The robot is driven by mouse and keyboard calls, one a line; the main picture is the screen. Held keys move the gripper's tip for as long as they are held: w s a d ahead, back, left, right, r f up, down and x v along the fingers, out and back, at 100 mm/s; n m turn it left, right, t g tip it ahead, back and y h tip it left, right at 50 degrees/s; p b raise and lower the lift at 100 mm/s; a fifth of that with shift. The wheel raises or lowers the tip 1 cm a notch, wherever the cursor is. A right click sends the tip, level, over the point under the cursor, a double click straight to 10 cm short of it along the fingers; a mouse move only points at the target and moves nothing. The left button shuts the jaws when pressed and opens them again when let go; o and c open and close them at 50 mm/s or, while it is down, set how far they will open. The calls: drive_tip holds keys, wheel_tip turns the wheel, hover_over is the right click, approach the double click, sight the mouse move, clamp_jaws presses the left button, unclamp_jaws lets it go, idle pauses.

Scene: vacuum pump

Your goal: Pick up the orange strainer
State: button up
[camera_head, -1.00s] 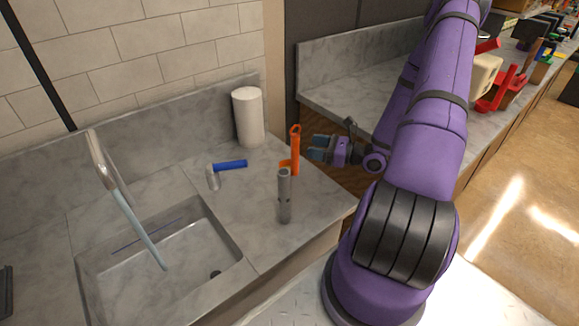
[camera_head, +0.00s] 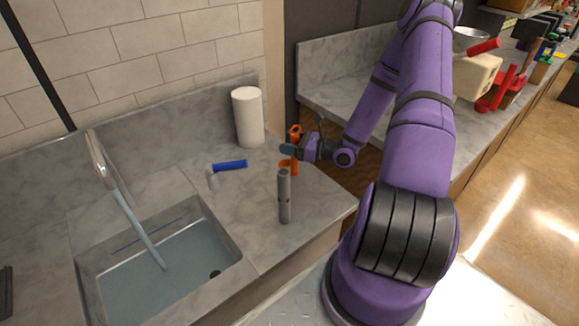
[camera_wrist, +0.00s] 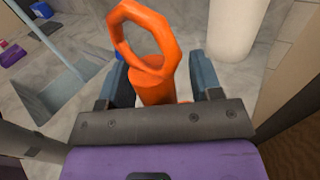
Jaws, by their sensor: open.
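The orange strainer (camera_head: 295,134) stands upright on the marble counter, with a ring at its top. Part of its body is hidden behind my gripper in the head view. In the wrist view the orange strainer (camera_wrist: 154,88) rises between the two fingers, its ring tilted towards the camera. My gripper (camera_head: 289,149) is at the upper part of the strainer. In the wrist view my gripper (camera_wrist: 158,85) is open, with one blue-grey finger on each side of the strainer. A gap shows on the right; on the left I cannot tell whether the finger touches.
A grey cylinder (camera_head: 284,196) stands just in front of the strainer. A blue-handled tool (camera_head: 230,165) lies to the left, and a white paper roll (camera_head: 248,117) stands behind. The sink (camera_head: 235,248) with water is at the front left.

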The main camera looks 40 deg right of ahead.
drive_tip(key=shift+c, duration=0.4)
clamp_jaws()
